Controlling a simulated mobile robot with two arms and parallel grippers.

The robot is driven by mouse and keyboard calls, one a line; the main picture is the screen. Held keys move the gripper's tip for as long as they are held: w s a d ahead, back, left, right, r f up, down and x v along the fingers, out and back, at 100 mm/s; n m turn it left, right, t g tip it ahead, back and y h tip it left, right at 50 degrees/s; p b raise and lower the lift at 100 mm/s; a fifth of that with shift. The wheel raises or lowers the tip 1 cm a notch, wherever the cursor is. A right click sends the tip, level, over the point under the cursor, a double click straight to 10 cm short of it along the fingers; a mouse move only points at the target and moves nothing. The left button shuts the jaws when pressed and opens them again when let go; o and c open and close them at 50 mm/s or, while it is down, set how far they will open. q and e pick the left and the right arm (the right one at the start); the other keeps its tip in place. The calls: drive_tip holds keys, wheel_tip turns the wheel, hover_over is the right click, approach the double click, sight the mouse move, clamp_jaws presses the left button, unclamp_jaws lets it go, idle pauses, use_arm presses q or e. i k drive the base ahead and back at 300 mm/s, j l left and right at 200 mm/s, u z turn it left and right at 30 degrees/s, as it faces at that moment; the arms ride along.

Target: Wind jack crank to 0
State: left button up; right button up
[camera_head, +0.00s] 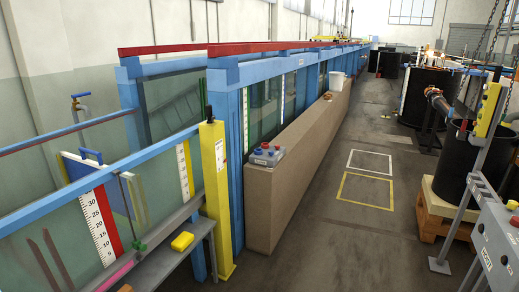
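A yellow upright post (215,200), which looks like the jack, stands at the near end of the blue-framed glass flume. A small dark upright part (209,113) is on its top and may be the crank handle. A pale scale strip (220,153) is on the post's face; its marks are too small to read. Neither of my grippers is in view.
A grey bench (172,262) with a yellow block (182,241) stands left of the post. A control box (267,154) sits on the brown ledge (290,160). Black tanks (428,95) and a wooden pallet (440,212) stand right. The middle floor is clear, with yellow and white marked squares.

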sight(210, 118)
drive_tip(key=i+u, duration=0.15)
drive_tip(key=i, duration=0.4)
drive_tip(key=i+l+u, duration=0.1)
drive_tip(key=i, duration=0.45)
drive_tip(key=i+l+u, duration=0.15)
drive_tip(key=i, duration=0.4)
drive_tip(key=i+l+u, duration=0.1)
drive_tip(key=i+l, duration=0.2)
drive_tip(key=i, duration=0.2)
